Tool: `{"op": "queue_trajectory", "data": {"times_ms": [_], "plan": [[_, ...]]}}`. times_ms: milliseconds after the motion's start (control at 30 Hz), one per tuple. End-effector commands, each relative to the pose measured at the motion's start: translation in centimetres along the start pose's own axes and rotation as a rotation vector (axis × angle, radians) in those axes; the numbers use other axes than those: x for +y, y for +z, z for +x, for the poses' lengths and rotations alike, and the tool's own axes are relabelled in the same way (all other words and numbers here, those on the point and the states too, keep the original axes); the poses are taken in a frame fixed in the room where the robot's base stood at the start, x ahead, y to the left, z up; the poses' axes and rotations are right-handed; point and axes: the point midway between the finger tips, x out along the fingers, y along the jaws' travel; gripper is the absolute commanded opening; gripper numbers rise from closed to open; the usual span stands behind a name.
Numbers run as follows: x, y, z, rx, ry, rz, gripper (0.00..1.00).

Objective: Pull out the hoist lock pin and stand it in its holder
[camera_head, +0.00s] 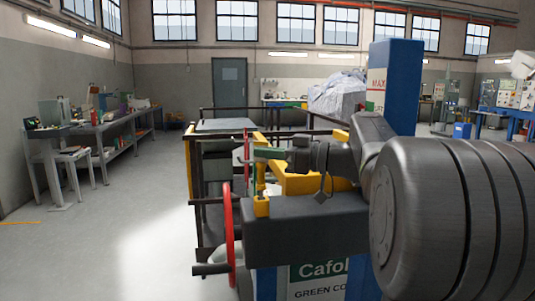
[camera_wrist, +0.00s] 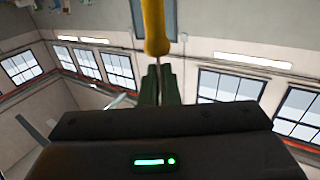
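My gripper (camera_head: 262,154) reaches in from the right in the head view, its green fingers level across an upright yellow pin (camera_head: 260,176). Yellow shows above and below the fingers. In the wrist view the fingers (camera_wrist: 160,86) are close together, with the rounded yellow end (camera_wrist: 154,40) right at their tips; they look shut on it. Below the pin is a yellow block (camera_head: 261,207) on a dark beam. The pin's lower end appears to meet this block; I cannot tell if it sits inside. I cannot tell whether the block is the holder or the lock.
A red handwheel (camera_head: 229,235) with a dark crank handle (camera_head: 210,269) stands just left of the block. A blue column (camera_head: 394,85) rises behind my arm. Dark railings surround the machine. Open floor (camera_head: 150,240) lies to the left, before a workbench (camera_head: 110,125).

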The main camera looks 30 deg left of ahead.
Motion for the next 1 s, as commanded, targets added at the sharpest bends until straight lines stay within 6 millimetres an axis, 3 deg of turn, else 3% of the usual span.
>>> {"op": "queue_trajectory", "data": {"times_ms": [1000], "plan": [[0.0,2.4,0.0,0.0,0.0,0.0,0.0]]}}
